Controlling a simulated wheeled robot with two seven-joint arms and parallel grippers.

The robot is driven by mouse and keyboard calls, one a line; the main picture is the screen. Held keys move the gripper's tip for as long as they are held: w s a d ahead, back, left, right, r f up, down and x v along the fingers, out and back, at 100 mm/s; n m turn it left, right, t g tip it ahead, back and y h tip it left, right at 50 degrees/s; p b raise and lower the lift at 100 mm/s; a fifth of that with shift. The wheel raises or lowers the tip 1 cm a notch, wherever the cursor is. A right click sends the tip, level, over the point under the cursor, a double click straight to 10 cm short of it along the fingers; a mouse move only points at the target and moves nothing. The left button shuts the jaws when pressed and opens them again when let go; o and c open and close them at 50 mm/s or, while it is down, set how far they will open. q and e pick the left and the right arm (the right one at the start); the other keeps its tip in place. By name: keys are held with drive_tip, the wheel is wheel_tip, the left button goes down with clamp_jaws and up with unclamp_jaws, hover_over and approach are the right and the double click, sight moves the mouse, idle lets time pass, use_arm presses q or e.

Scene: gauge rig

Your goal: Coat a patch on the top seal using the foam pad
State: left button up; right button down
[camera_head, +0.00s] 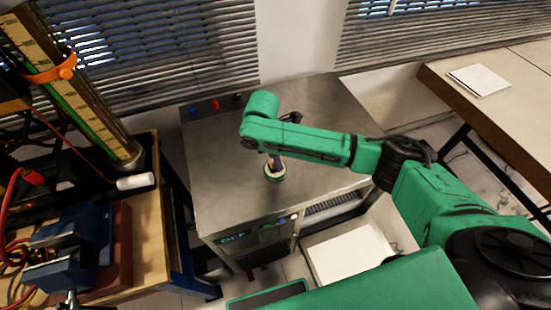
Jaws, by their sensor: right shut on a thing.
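My right arm reaches in from the right over the grey metal cabinet. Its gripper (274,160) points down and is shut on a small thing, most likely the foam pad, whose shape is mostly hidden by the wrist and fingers. Directly below is a small round dish (275,176) with a pale rim and green edge, standing on the cabinet top. I cannot tell whether the held thing touches the inside of the dish. A tall gauge column (85,100) with an orange clamp (62,70) stands at the left. I cannot make out the top seal for certain. My left gripper is out of view.
The metal cabinet top (215,150) is mostly clear, with small blue, red and dark knobs along its back left edge. A wooden bench at left holds a blue vise (75,250) and a white cylinder (136,182). A table (520,70) with papers stands at the right.

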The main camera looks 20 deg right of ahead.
drive_tip(key=shift+s+f+p, duration=0.1)
drive_tip(key=shift+p, duration=0.3)
idle(1.4)
wheel_tip(320, 180, up, 7)
drive_tip(key=p, duration=0.8)
idle(0.5)
